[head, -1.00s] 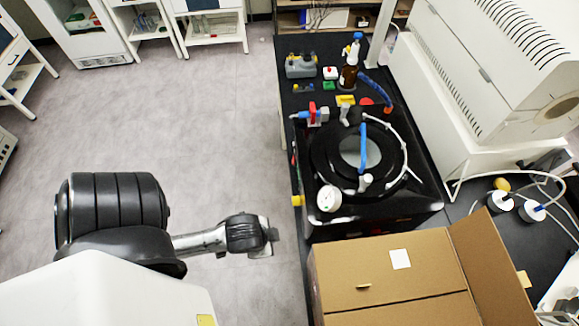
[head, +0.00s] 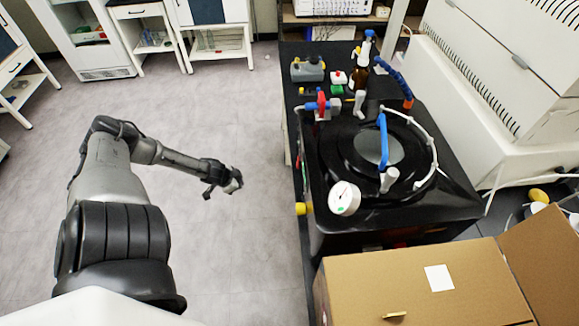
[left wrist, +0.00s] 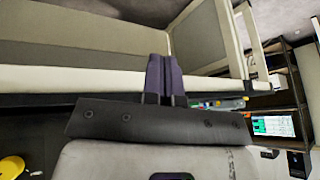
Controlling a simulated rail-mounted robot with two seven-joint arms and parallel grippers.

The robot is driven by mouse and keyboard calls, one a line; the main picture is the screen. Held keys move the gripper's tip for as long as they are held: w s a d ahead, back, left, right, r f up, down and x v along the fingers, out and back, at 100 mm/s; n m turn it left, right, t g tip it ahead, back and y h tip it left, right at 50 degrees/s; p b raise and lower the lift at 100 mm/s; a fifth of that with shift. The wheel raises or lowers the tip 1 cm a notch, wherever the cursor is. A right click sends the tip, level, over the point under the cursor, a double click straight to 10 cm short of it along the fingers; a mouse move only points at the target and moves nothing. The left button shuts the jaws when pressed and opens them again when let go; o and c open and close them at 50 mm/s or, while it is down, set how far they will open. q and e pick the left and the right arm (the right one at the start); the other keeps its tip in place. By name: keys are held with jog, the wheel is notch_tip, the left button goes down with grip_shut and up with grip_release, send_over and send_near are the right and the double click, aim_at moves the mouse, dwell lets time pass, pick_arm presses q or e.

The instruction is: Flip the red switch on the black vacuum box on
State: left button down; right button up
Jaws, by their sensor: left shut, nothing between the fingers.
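The black vacuum box (head: 345,218) stands on the dark bench right of centre in the head view. It carries a round lid with a blue handle (head: 383,140), a white dial gauge (head: 344,198) and a yellow knob (head: 302,209) at its left side. I cannot clearly make out the red switch; a small dark red patch shows low on the near side. My left gripper (head: 234,182) is over the floor, left of the box and apart from it. Its two dark fingers (left wrist: 165,78) are together and empty in the left wrist view. My right gripper is out of view.
An open cardboard box (head: 415,290) stands close in front of the vacuum box. A red and blue valve (head: 321,104), bottles and small boxes sit at the bench's back. A large white machine (head: 500,90) stands at the right. The floor at left is clear.

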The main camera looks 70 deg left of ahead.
pick_arm(q)
jog(key=w+a+r+n+t+h, duration=0.1)
jog(key=w+r+n+t+h, duration=0.1)
jog(key=n+t, duration=0.15)
jog(key=n+t+h, duration=0.6)
jog(key=n+t, duration=0.1)
jog(key=n, duration=0.4)
send_near(298, 162)
jog(key=s+a+f, duration=0.2)
jog(key=s+a, duration=0.1)
jog(key=s, duration=0.2)
pick_arm(e)
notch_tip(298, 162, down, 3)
jog(key=b, duration=0.3)
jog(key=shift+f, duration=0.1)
pick_arm(q)
jog(key=x, duration=1.3)
jog(key=shift+f, duration=0.25)
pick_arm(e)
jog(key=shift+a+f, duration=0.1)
